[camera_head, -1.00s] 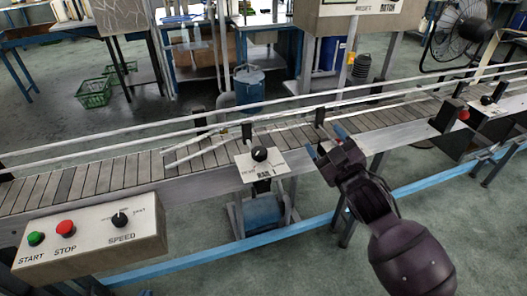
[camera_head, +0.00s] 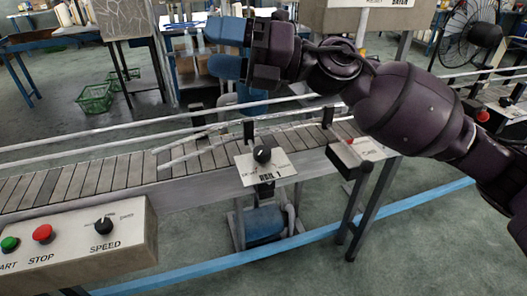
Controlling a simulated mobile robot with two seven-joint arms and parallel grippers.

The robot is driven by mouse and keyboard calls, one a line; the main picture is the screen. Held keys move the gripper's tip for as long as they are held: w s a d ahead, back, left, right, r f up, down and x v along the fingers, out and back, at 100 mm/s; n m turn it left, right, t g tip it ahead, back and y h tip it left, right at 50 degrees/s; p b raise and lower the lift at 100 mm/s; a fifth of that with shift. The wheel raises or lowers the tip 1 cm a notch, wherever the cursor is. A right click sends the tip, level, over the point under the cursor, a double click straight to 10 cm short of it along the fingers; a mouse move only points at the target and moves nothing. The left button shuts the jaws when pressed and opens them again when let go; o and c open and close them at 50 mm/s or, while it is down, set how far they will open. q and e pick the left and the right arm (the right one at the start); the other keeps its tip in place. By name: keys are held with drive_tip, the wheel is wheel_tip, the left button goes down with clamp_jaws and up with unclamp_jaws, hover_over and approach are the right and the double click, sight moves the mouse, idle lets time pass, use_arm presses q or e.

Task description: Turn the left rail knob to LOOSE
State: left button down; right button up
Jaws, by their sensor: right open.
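The left rail knob (camera_head: 262,154) is a black dial on a white plate (camera_head: 268,174) marked RAIL 1, fixed to the near side of the conveyor. The small lettering beside the knob is too blurred to read, so its setting cannot be told. My right gripper (camera_head: 217,49) has blue fingers that stand apart and point left. It is open and empty, and shows above and a little left of the knob, clear of it. My left gripper is not in view.
The slatted conveyor (camera_head: 100,178) with pale guide rails (camera_head: 80,142) runs across the picture. A speed box (camera_head: 100,240) with green and red buttons stands at front left. My right arm covers much of the right side. A fan (camera_head: 470,35) stands behind.

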wheel_tip(320, 180, down, 4)
drive_tip(key=n+g+h+b, duration=0.1)
drive_tip(key=n+h, duration=0.3)
drive_tip(key=n+t+h+b, duration=0.1)
drive_tip(key=n+t+h, duration=0.15)
drive_tip(key=h, duration=0.95)
approach(263, 150)
drive_tip(key=shift+m+t, duration=0.35)
drive_tip(key=shift+t, duration=0.1)
drive_tip(key=x, duration=0.3)
drive_tip(key=b+x, duration=0.1)
drive_tip(key=x, duration=0.2)
drive_tip(key=s+b+x, duration=0.1)
drive_tip(key=x, duration=0.2)
drive_tip(key=shift+a+f, duration=0.1)
drive_tip(key=shift+f, duration=0.15)
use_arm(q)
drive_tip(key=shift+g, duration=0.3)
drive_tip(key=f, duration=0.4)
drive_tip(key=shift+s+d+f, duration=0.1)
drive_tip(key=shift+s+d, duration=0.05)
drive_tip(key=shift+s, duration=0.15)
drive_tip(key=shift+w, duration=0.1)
use_arm(e)
drive_tip(key=c, duration=0.9)
